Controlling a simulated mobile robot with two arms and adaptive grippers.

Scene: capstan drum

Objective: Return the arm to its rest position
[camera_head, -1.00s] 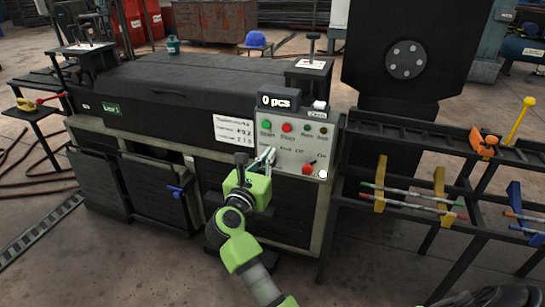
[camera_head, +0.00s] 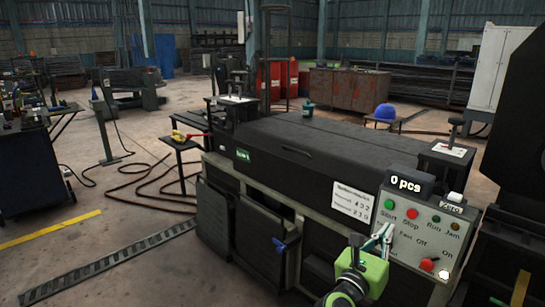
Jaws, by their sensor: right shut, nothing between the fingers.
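My right arm, green and grey, comes up from the bottom edge, right of centre. Its gripper (camera_head: 381,238) is shut and empty, in front of the left part of the machine's control panel (camera_head: 410,247). I cannot tell whether the fingertips touch the panel. The gripper hides part of the panel around its switch labels. The panel has a green Start button (camera_head: 389,204), a red Stop button (camera_head: 411,214) and a red knob (camera_head: 427,265) at lower right. The counter display (camera_head: 406,184) above it reads 0 pcs. My left gripper is not in view.
The long dark machine (camera_head: 310,150) fills the middle and right. A small side table (camera_head: 180,143) with a yellow and red tool stands to its left. A dark workbench (camera_head: 30,168) is at far left. Open floor lies between, with hoses and a floor grating (camera_head: 105,265).

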